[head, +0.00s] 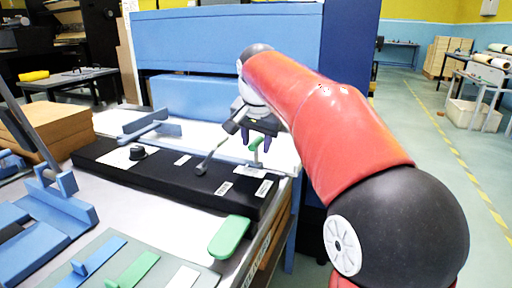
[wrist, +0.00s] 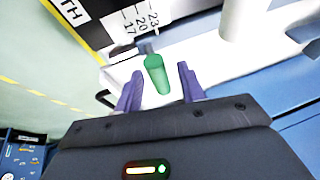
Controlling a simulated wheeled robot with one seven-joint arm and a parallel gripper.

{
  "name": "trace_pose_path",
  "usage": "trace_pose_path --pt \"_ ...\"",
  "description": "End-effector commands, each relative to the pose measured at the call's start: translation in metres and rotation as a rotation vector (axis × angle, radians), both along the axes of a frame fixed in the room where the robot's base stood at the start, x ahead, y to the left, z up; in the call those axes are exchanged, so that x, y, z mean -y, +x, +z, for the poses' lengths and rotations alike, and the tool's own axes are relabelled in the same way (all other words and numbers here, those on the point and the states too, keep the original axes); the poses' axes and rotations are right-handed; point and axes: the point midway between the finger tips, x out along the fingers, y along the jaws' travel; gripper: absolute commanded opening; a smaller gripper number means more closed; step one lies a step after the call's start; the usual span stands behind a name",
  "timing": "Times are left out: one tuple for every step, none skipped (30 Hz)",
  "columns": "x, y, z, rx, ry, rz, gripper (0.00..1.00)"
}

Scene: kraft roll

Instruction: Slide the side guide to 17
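The side guide's green handle (wrist: 157,75) shows in the wrist view, with a small grey-blue block at its far end beside a white scale (wrist: 140,22) marked 17, 20 and 23. The block lies near the 20, but its exact reading is unclear. My gripper (wrist: 160,71) has its purple fingers spread, one on each side of the handle, with gaps visible on both sides. In the head view my gripper (head: 257,138) points down over the green handle (head: 255,146) at the right end of the black bed. The scale's numbers are too small to read there.
A black bed (head: 160,178) with white labels and a grey lever (head: 212,153) lies left of my gripper. A larger green pad (head: 229,237) sticks out at the front. Blue machine panels (head: 225,40) stand behind. The floor aisle at right is clear.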

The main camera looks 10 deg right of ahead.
Motion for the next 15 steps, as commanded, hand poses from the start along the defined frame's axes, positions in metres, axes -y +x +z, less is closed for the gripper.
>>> trace_pose_path --pt "0.001 0.003 -0.008 -0.004 0.000 0.000 0.40" --pt "0.001 0.005 -0.011 -0.002 0.000 0.000 0.40" --pt "0.001 0.007 -0.015 -0.002 0.000 0.000 0.40" --pt "0.002 0.008 -0.018 -0.002 0.000 0.001 0.40" --pt "0.002 0.009 -0.021 -0.002 0.000 0.001 0.40" --pt "0.002 0.010 -0.023 -0.001 0.000 0.001 0.40" --pt "0.002 0.011 -0.025 -0.001 0.000 0.001 0.40" --pt "0.002 0.012 -0.026 -0.001 0.000 0.001 0.40" --pt "0.002 0.012 -0.027 -0.001 0.000 0.001 0.40" --pt "0.002 0.012 -0.027 0.001 0.000 0.001 0.40" --pt "0.002 0.012 -0.027 0.001 0.000 0.001 0.40" --pt "0.002 0.012 -0.027 0.001 0.000 0.001 0.40" --pt "0.002 0.012 -0.027 0.001 0.000 0.001 0.40" --pt "0.002 0.012 -0.027 0.001 0.000 0.001 0.40" --pt "0.002 0.012 -0.027 0.001 0.000 0.001 0.40"
